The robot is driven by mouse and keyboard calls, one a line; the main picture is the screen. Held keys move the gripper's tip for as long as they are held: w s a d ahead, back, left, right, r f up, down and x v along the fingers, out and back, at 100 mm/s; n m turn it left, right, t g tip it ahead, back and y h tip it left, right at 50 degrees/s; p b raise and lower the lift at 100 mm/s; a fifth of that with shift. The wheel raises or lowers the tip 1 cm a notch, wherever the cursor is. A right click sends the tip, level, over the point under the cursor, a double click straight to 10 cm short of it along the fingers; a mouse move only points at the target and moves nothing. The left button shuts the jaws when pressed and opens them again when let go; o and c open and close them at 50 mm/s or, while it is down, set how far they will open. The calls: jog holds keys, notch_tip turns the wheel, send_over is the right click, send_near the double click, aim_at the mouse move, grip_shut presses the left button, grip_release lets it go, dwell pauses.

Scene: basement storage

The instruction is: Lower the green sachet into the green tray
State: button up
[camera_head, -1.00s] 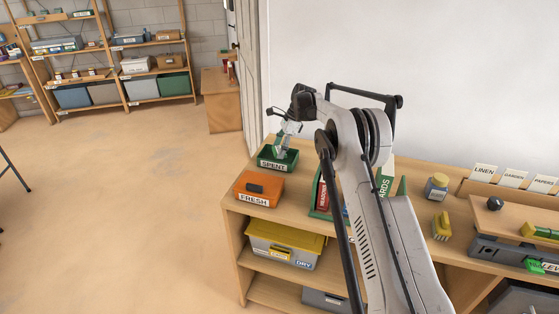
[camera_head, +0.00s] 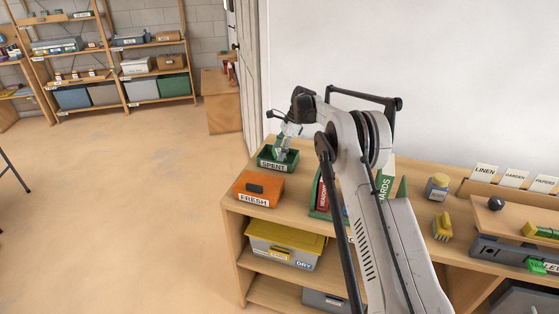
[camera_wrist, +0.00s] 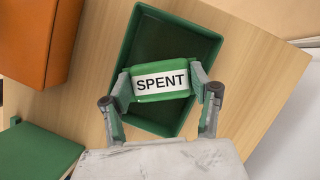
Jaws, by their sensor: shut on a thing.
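The green tray (camera_head: 292,164) stands at the far left end of the bench top, with a white SPENT label on its front. In the wrist view, the tray (camera_wrist: 180,38) is seen from above and its visible floor is bare. My gripper (camera_head: 281,152) reaches down at the tray. In the wrist view, my gripper (camera_wrist: 163,88) is shut on the green sachet (camera_wrist: 160,98), which also bears a white SPENT label. The sachet lies within the tray's outline from above; I cannot tell whether it touches the floor. In the head view, the sachet is mostly hidden.
An orange FRESH box (camera_head: 259,188) stands just in front of the tray; it also shows in the wrist view (camera_wrist: 30,45). A green holder with upright cards (camera_head: 320,195) is to the right. A yellow-lidded DRY bin (camera_head: 287,240) sits on the shelf below.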

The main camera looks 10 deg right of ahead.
jog(key=o, duration=1.2)
